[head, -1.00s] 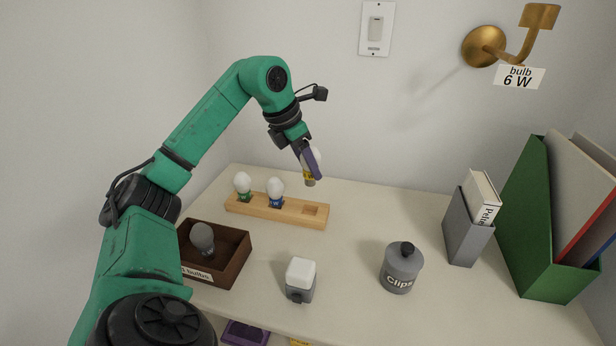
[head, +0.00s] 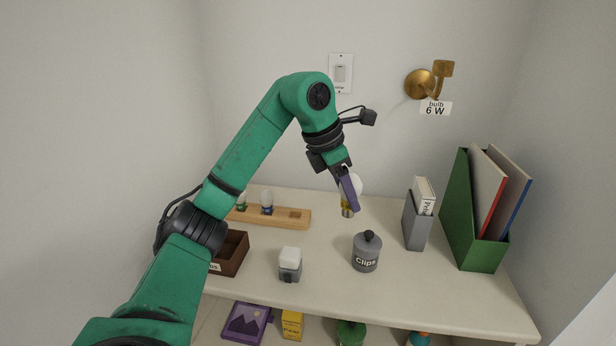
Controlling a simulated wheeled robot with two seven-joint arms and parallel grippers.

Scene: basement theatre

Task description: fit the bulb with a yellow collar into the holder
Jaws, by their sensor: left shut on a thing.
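My left gripper (head: 348,190) is shut on a white bulb (head: 356,184) and holds it up above the desk, right of the wooden rack. The bulb's glass points up and its yellowish collar shows below the purple fingers, which hide part of it. The likely holder is the brass wall lamp (head: 421,85), whose cup (head: 443,68) is up and to the right of the gripper, apart from the bulb. A card reading "bulb 6 W" (head: 436,108) is below it. My right gripper is not in view.
The wooden rack (head: 288,217) carries two other bulbs, one green-collared (head: 241,200), one blue-collared (head: 267,200). A dark box (head: 236,255), a white-topped grey block (head: 290,265), a clips jar (head: 366,252), a grey book holder (head: 417,226) and a green file holder (head: 473,225) stand on the desk.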

